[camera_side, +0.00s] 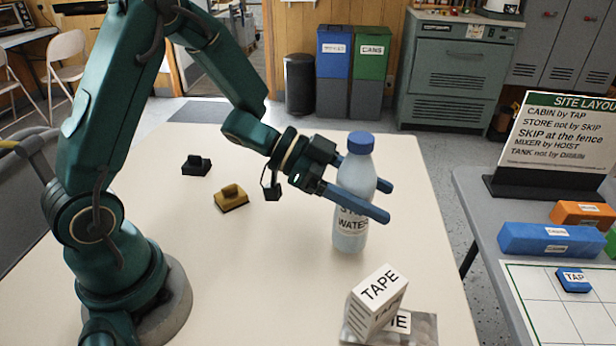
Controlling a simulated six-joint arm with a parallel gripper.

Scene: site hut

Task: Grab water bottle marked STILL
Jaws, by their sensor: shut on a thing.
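The water bottle (349,237) is clear pale blue with a blue cap and stands upright toward the right side of the cream table (270,290). Its label is partly covered by a finger; "WATER" is readable below a partly hidden word. My gripper (362,188) reaches it from the left, with one blue finger in front of the bottle and the other behind it. The jaws are shut on the bottle at its upper body. The bottle's base appears to be at the table top; I cannot tell if it is slightly raised.
A white TAPE box (376,300) stands in front of the bottle, by a flat grey piece (420,328). A grey side table (470,195) with a sign (555,145) stands right.

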